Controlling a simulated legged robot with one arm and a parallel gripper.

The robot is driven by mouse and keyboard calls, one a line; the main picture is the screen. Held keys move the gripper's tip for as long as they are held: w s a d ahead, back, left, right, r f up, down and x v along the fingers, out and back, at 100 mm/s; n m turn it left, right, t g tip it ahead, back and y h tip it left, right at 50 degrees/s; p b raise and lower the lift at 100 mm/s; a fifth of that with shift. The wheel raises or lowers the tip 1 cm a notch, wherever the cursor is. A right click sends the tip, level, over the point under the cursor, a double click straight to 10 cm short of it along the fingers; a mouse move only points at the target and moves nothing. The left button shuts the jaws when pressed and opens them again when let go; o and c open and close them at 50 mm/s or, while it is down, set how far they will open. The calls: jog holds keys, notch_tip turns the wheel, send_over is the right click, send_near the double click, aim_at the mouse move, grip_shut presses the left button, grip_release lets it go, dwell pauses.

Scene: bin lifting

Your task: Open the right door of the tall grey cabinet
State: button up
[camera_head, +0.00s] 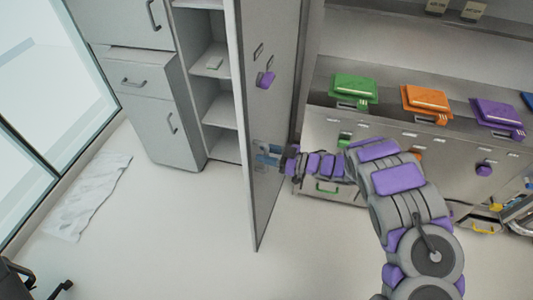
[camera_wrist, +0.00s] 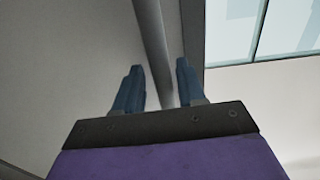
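The tall grey cabinet (camera_head: 219,96) stands at the upper middle of the head view, with open shelves showing. Its right door (camera_head: 262,115) stands swung open, its outer face towards my arm. My gripper (camera_head: 268,154) is at the lower part of this face. In the wrist view my gripper (camera_wrist: 160,84) has its two blue fingers apart, one on each side of a grey vertical handle bar (camera_wrist: 151,35). Gaps show between the bar and both fingers. The handle is largely hidden by my gripper in the head view.
Grey drawers (camera_head: 148,85) stand left of the shelves. A steel counter (camera_head: 385,125) with green, orange and purple bins is right of the door. A white sheet (camera_head: 92,195) lies by the glass wall; a dark chair (camera_head: 25,280) is lower left. Floor around the door's bottom is clear.

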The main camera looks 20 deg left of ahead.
jog(key=shift+d, duration=0.15)
jog(key=d, duration=1.7)
jog(key=shift+p, duration=0.3)
jog(key=shift+d+f, duration=0.1)
